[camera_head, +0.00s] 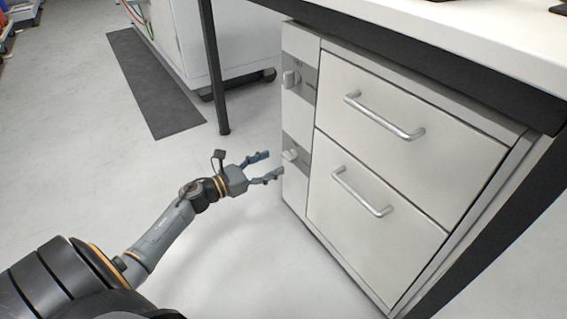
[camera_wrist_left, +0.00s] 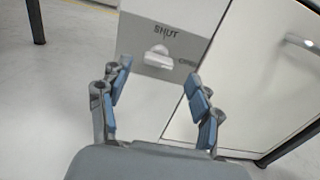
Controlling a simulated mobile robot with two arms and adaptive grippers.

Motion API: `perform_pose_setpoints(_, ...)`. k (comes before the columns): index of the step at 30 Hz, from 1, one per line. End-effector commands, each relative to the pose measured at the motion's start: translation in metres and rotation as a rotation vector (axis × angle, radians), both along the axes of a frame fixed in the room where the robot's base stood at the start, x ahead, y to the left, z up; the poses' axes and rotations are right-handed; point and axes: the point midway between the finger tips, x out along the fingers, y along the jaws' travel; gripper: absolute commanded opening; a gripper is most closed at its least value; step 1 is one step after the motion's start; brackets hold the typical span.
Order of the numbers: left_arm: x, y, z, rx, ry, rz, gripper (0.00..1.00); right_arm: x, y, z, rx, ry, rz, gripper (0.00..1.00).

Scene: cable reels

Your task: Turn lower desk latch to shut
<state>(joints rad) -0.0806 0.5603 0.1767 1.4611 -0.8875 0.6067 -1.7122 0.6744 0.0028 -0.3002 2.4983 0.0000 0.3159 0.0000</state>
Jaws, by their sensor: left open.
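The lower desk latch (camera_head: 290,155) is a pale knob on a grey plate on the narrow left strip of the drawer cabinet. In the left wrist view the latch knob (camera_wrist_left: 157,57) lies roughly sideways, below the word SHUT and left of a partly readable second label. My left gripper (camera_head: 267,167) is open and empty, its fingers pointing at the latch from the left. In the left wrist view the fingers (camera_wrist_left: 160,85) stand apart on either side below the knob, not visibly touching it. My right gripper is not in view.
An upper latch (camera_head: 290,79) sits above on the same strip. Two drawers with bar handles (camera_head: 385,117) (camera_head: 361,192) are to the right. A black desk leg (camera_head: 214,75) stands behind. A dark mat (camera_head: 152,83) lies on the floor.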

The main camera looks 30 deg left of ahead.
Motion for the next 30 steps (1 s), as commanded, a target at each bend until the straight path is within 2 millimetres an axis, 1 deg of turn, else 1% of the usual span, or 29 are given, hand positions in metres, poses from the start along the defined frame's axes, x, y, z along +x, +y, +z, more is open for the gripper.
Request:
perform_pose_setpoints(1, 0.010, -0.003, -0.003, 0.002, -0.003, 0.000, 0.64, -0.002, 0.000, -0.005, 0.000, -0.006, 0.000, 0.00)
perform_pose_setpoints(3, 0.021, -0.008, -0.002, 0.002, -0.003, -0.001, 0.64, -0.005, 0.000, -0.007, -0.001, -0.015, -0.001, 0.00)
perform_pose_setpoints(6, 0.034, -0.013, -0.002, 0.000, -0.002, 0.000, 0.64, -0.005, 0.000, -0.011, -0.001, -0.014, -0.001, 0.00)
perform_pose_setpoints(9, 0.042, -0.017, -0.001, 0.000, 0.000, 0.001, 0.64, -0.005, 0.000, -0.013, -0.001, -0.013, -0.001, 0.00)
perform_pose_setpoints(13, 0.046, -0.019, -0.001, 0.000, 0.001, 0.002, 0.64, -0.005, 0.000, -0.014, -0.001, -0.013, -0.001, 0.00)
perform_pose_setpoints(20, 0.047, -0.019, 0.000, 0.000, 0.001, 0.001, 0.64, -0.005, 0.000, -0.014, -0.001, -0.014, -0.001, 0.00)
perform_pose_setpoints(21, 0.047, -0.019, 0.000, 0.000, 0.001, 0.001, 0.60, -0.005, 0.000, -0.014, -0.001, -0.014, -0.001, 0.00)
perform_pose_setpoints(23, 0.047, -0.019, 0.000, -0.001, 0.001, 0.001, 0.47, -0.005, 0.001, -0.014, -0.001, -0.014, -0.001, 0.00)
perform_pose_setpoints(24, 0.047, -0.019, 0.000, -0.001, 0.001, 0.001, 0.39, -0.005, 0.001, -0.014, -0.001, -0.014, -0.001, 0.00)
perform_pose_setpoints(26, 0.047, -0.019, 0.000, -0.001, 0.001, 0.001, 0.27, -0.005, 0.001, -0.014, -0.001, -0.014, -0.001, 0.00)
perform_pose_setpoints(27, 0.046, -0.019, 0.000, -0.001, 0.001, 0.001, 0.19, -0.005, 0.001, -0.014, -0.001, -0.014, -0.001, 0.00)
perform_pose_setpoints(28, 0.046, -0.019, 0.000, -0.001, 0.001, 0.001, 0.13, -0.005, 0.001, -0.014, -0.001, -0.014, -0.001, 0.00)
perform_pose_setpoints(29, 0.046, -0.019, 0.000, -0.001, 0.001, 0.001, 0.09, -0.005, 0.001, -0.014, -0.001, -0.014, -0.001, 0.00)
perform_pose_setpoints(30, 0.046, -0.019, 0.000, -0.001, 0.001, 0.001, 0.09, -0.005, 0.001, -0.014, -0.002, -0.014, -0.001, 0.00)
